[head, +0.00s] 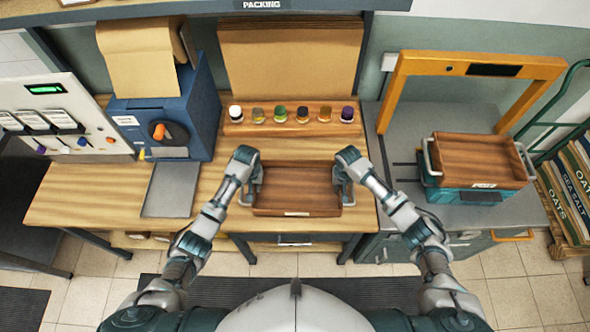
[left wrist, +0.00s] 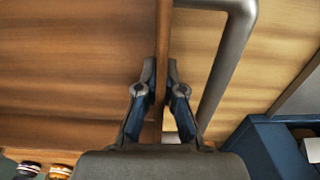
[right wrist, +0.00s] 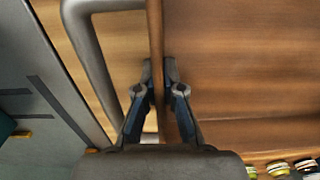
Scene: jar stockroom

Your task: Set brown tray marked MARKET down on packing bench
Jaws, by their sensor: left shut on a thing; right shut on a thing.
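The brown tray (head: 297,187) is at the front middle of the wooden packing bench (head: 100,197), level and empty. A small pale label shows on its front wall; I cannot read it. Whether its base touches the bench top is hard to tell. My left gripper (head: 254,184) is shut on the tray's left wall; the left wrist view shows the fingers (left wrist: 160,95) pinching the wall beside a grey handle. My right gripper (head: 343,183) is shut on the right wall, and its fingers (right wrist: 158,95) pinch it beside the other handle.
A row of several jars (head: 281,113) stands in a wooden rack behind the tray. A blue machine (head: 180,108) and a grey plate (head: 171,190) are left.

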